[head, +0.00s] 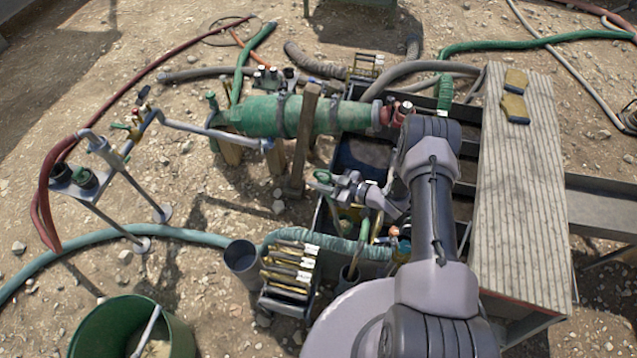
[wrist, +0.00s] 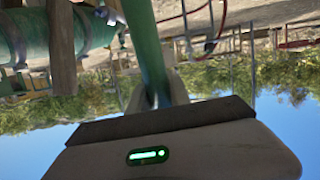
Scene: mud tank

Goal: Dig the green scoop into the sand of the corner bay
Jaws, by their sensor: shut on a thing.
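My gripper (head: 338,184) is shut on the green scoop (head: 322,176), over the left part of the dark mud tank (head: 320,228). Only a small green piece of the scoop shows in the head view. In the wrist view the green scoop (wrist: 147,45) runs up from between the fingers (wrist: 156,95) as a long green shaft, and its far end is out of frame. I see no sand on it. My arm hides much of the tank, and I cannot make out the corner bay or its sand.
A large green cylinder (head: 262,116) lies across the tank's back edge beside a wooden post (head: 303,140). A plank board (head: 525,190) with yellow gloves (head: 515,107) covers the right side.

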